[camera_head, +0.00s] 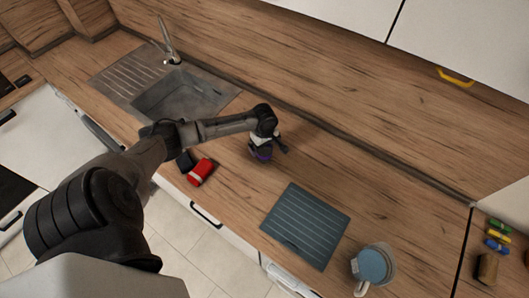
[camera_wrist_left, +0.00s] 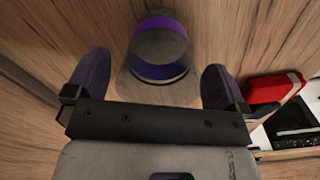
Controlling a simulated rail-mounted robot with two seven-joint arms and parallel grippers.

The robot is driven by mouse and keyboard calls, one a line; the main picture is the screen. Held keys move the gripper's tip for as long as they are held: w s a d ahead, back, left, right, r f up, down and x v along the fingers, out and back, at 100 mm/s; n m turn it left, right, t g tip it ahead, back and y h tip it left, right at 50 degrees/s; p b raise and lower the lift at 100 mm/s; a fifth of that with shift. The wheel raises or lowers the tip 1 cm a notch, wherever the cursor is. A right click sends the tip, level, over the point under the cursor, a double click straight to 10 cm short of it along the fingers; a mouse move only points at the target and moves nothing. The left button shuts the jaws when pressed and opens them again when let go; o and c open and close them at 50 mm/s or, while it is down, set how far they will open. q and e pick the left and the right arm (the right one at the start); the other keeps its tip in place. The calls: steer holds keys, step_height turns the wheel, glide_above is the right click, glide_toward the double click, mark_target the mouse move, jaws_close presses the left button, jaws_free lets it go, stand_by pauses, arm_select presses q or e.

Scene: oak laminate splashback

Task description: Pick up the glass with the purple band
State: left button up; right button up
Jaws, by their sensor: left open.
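The glass with the purple band (camera_wrist_left: 160,50) shows in the left wrist view, between and just beyond the two fingers. It is greyish and see-through, with a purple band around it. In the head view the glass (camera_head: 261,155) is partly hidden under my left gripper (camera_head: 266,145), and only a little purple shows. The left gripper is open, with one finger on each side of the glass in the left wrist view (camera_wrist_left: 155,80). I cannot tell whether either finger touches it. My right gripper is in neither view.
A red object (camera_head: 200,171) lies left of the glass near the counter's front edge. A ribbed dark mat (camera_head: 306,226) lies to the right, with a blue-topped mug (camera_head: 372,265) beyond it. A sink (camera_head: 181,95) is at the back left. Counter between glass and mat is clear.

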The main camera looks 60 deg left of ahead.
arm_select(q)
steer(key=c, duration=1.4)
